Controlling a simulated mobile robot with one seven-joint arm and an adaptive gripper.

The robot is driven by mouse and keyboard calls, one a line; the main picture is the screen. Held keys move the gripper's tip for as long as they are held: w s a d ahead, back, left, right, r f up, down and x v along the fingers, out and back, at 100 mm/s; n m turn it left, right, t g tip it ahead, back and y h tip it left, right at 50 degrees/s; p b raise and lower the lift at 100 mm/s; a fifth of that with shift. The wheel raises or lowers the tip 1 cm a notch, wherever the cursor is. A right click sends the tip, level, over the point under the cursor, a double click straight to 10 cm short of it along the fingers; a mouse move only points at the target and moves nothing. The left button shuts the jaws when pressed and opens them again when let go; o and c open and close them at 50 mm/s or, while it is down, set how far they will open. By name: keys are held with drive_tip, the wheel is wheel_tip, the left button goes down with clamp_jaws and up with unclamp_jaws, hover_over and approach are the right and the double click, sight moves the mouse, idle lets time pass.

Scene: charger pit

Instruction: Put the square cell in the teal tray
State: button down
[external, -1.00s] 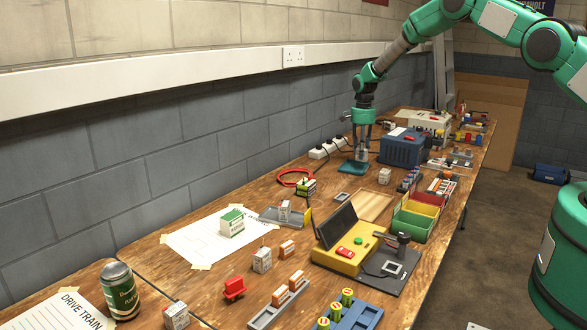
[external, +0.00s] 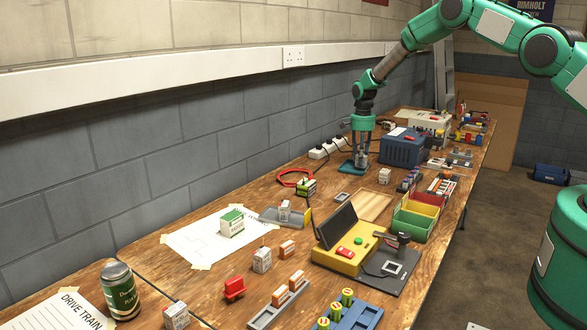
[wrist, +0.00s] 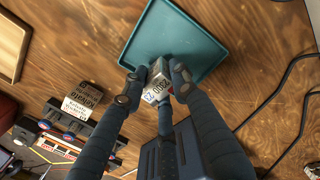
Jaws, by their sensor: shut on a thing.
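My gripper (wrist: 155,84) is shut on a small pale square cell (wrist: 158,80) with dark printed lettering. In the wrist view the cell shows between the fingertips, in front of the near edge of the teal tray (wrist: 172,32). In the external view my gripper (external: 361,160) points down at the teal tray (external: 346,169), near the wall. The fingers partly hide the cell, and I cannot tell whether it touches the tray floor.
A blue box (external: 402,150) stands close to the right of the tray. Another pale cell (external: 384,176) stands nearer on the bench. A white power strip (external: 327,147) and black cables lie beside the wall.

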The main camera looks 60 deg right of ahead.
drive_tip(key=c, duration=1.4)
unclamp_jaws()
drive_tip(key=shift+o, duration=0.2)
wheel_tip(320, 180, up, 13)
drive_tip(key=p, duration=0.2)
drive_tip(key=shift+r, duration=0.1)
